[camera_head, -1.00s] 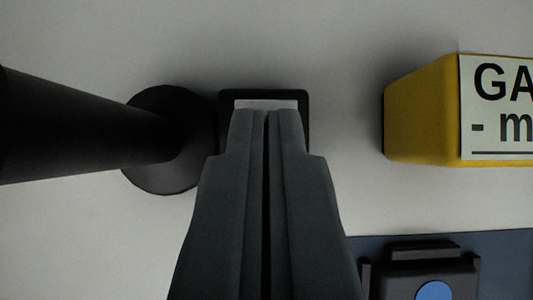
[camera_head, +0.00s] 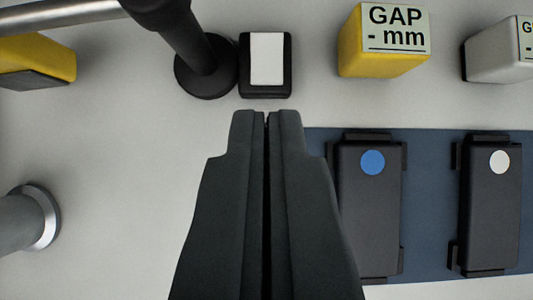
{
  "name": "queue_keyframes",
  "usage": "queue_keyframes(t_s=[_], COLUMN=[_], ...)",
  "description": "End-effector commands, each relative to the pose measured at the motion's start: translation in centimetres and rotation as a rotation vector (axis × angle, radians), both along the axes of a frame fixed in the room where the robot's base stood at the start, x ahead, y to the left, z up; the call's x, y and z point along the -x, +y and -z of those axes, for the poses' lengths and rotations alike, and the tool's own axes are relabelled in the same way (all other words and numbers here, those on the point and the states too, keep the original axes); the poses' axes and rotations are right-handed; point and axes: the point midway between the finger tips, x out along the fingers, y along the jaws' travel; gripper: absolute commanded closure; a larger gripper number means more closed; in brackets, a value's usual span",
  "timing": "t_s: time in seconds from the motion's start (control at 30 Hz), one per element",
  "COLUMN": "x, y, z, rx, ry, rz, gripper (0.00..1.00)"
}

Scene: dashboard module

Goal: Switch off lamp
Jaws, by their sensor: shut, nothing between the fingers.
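A small black switch box with a white rocker face (camera_head: 267,59) is at the top centre of the camera view. It sits right beside the round black base of a black post (camera_head: 206,75), which looks like the lamp's stand. The lamp's head is not in view. My gripper (camera_head: 267,112) is shut and empty. Its fingertips show just below the switch in the picture, and a strip of pale surface is visible between them and the switch. The whole white face is in view.
A yellow block labelled "GAP - mm" (camera_head: 382,44) and a white block (camera_head: 498,52) stand at right. A blue mat (camera_head: 430,150) holds black modules with a blue dot (camera_head: 372,162) and a white dot (camera_head: 499,161). A grey cylinder (camera_head: 22,220) is at left.

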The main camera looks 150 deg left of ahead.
Motion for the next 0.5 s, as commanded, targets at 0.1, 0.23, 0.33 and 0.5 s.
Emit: queue_keyframes(t_s=[0.1,0.23,0.33,0.5], x=[1.2,1.8,1.9,1.9], y=[-0.4,-0.6,-0.6,-0.6], z=[-0.8,-1.2,-1.3,-1.3], rx=[0.000,0.000,0.000,0.000], ry=[0.000,0.001,0.001,0.001], rz=[0.000,0.000,-0.001,-0.001], gripper=[1.00,1.00,1.00,1.00])
